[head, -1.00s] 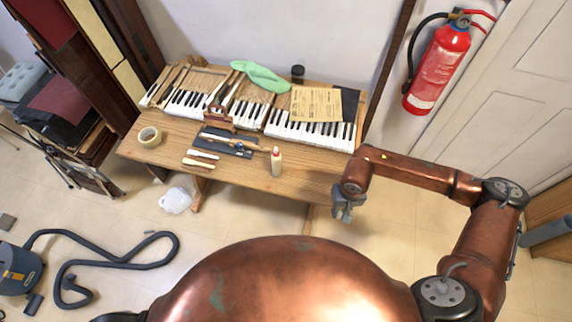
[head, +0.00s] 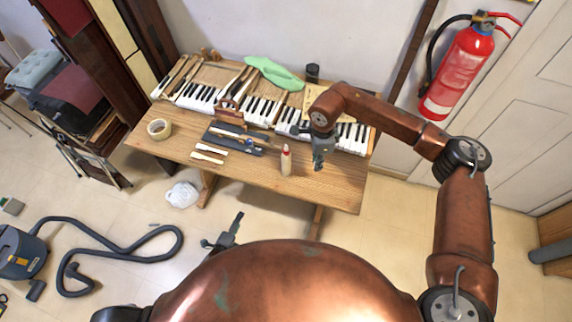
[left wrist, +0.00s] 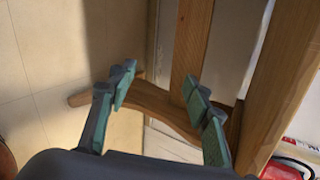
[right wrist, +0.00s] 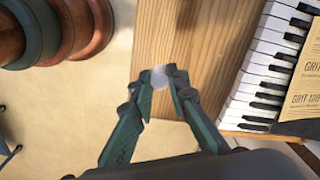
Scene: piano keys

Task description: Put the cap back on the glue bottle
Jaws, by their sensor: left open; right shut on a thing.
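The glue bottle (head: 286,161) stands upright near the front of the wooden table in the head view, a pale bottle with a reddish tip. My right gripper (head: 319,165) is over the table just right of the bottle, apart from it. In the right wrist view its fingertips are shut on a small whitish, translucent piece (right wrist: 159,78), which looks like the cap; the fingers partly hide it. My left gripper (head: 225,234) is low in front of the table in the head view. In the left wrist view it is open and empty (left wrist: 158,88), facing the wooden table legs.
Piano keys (head: 262,109) run along the back of the table (head: 330,190). A tape roll (head: 159,129), a dark mat (head: 235,139) with tools and pale key strips (head: 208,152) lie left of the bottle. The table's front right is bare. Sandpaper sheets (right wrist: 302,90) lie by the keys.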

